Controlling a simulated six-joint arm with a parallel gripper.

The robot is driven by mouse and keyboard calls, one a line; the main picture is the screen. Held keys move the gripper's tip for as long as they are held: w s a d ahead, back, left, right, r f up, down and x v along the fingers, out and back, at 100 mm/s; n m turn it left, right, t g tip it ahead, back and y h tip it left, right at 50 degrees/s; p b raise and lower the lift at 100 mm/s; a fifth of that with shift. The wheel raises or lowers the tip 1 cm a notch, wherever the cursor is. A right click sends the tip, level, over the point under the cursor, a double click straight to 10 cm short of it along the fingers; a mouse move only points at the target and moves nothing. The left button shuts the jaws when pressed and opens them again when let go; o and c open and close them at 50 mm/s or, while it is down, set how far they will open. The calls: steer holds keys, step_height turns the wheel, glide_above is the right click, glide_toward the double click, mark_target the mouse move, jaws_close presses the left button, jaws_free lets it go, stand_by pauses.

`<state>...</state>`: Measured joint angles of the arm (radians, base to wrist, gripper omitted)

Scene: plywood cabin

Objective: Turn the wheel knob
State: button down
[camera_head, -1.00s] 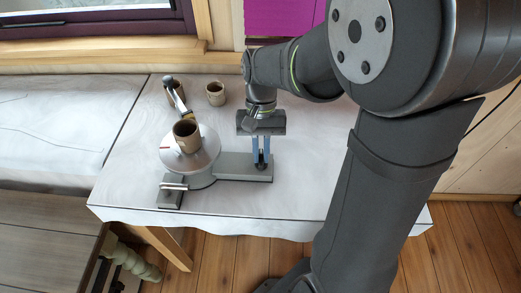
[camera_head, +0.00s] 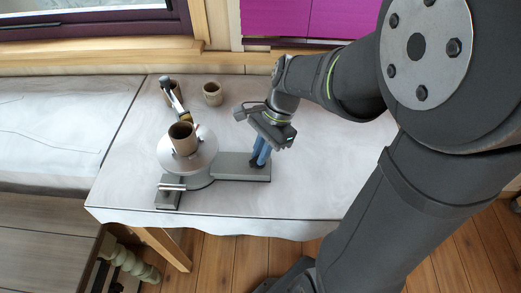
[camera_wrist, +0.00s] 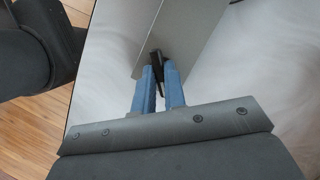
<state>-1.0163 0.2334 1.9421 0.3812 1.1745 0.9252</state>
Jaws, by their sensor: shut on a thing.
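The wheel knob (camera_wrist: 156,59) is a small black knob at the right end of the pottery wheel's grey base (camera_head: 232,165). My gripper (camera_head: 258,160) reaches down to it with blue fingers, its body tilted and turned. In the wrist view my gripper (camera_wrist: 162,72) has its two fingers shut on the knob, one on each side. The knob is partly hidden between the fingertips. The round metal wheel plate (camera_head: 205,150) at the left carries a brown clay cup (camera_head: 181,137).
A slim arm with a yellowish part (camera_head: 178,99) reaches over the wheel. The table right of the base is clear.

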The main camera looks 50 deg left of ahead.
steer(key=m, duration=0.2)
steer(key=m+y, duration=0.2)
steer(key=m, duration=0.1)
steer(key=shift+s+d+m+t, duration=0.2)
steer(key=shift+d+m+t, duration=0.05)
steer(key=shift+m+t, duration=0.05)
steer(key=m, duration=0.2)
steer(key=m+t+y, duration=0.1)
steer(key=m, duration=0.2)
steer(key=shift+s+d+f+t, duration=0.1)
steer(key=shift+t, duration=0.2)
steer(key=c, duration=1.5)
jaws_free()
steer(key=shift+w+r+y, duration=0.2)
steer(key=shift+r+y, duration=0.1)
steer(key=shift+r, duration=0.25)
steer(key=v, duration=1.6)
steer(key=shift+s+d+r, duration=0.1)
steer(key=shift+d+r, duration=0.05)
steer(key=shift+r, duration=0.05)
